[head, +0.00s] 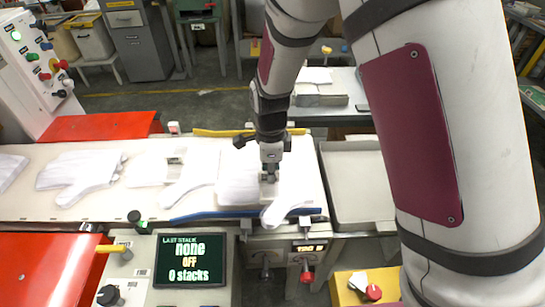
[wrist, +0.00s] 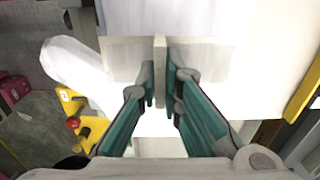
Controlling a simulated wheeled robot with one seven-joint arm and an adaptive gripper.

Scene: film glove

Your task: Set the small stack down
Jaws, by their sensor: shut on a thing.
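My gripper (head: 269,177) is over the right end of a pale belt table, above white glove-shaped pieces. In the wrist view its teal fingers (wrist: 160,90) are shut on the thin upright tab (wrist: 160,62) of a pale flat plate (wrist: 215,55). The plate lies across a white glove stack (wrist: 75,65), whose thumb-like part points left. In the head view this white stack (head: 285,207) shows beside and below the gripper, near the blue rail. I cannot tell whether it touches the surface beneath.
More white gloves (head: 80,172) lie along the belt to the left, one with a similar tab (head: 176,157). A blue rail (head: 235,213) and a yellow rail (head: 225,132) flank the end. An empty grey tray (head: 352,185) is at right.

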